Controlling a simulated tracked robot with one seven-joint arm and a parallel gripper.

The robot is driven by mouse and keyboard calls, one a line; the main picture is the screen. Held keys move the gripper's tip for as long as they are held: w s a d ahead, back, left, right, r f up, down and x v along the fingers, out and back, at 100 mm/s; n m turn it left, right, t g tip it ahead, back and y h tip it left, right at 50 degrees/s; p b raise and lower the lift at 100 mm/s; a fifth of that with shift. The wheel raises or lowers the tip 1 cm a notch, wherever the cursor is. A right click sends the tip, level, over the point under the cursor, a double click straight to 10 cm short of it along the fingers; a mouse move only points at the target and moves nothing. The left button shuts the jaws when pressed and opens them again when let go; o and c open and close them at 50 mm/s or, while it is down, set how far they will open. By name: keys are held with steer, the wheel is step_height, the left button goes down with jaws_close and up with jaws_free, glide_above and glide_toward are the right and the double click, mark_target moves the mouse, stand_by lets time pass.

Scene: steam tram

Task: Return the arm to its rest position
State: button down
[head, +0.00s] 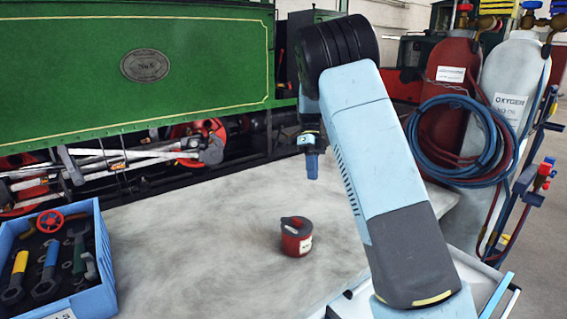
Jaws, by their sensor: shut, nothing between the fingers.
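My arm rises from the lower right, bends at a black joint near the top, and its far part hangs down behind that. My gripper (312,166) points straight down over the far part of the pale worktop (190,250). Its blue fingers are together, with nothing seen between them. It is above and behind a small red pot (296,236) with a grey top and a white label, and apart from it. Part of my wrist is hidden behind my upper arm links.
A blue crate (108,275) of tools stands at the lower left, with a red handwheel (50,220) in it. A green steam tram (60,70) stands behind the worktop. Gas cylinders (512,80) with coiled blue and red hoses (455,140) stand at the right. The worktop's middle left is clear.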

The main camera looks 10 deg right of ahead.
steer(key=s+d+r+n+t+y, duration=0.1)
steer(key=s+d+r+n+t, duration=0.2)
steer(key=s+r+n, duration=0.4)
steer(key=s+d+r+n+t, duration=0.3)
steer(key=s+r+n, duration=0.3)
steer(key=s, duration=0.4)
steer(key=s+n+t+h, duration=0.1)
steer(key=s+n+t, duration=0.5)
steer(key=s+n, duration=0.7)
steer(key=s, duration=0.5)
steer(key=shift+s+d+f+n+t+h, duration=0.2)
steer(key=shift+d+n+t+h, duration=0.1)
steer(key=shift+t, duration=0.1)
steer(key=shift+a, duration=0.1)
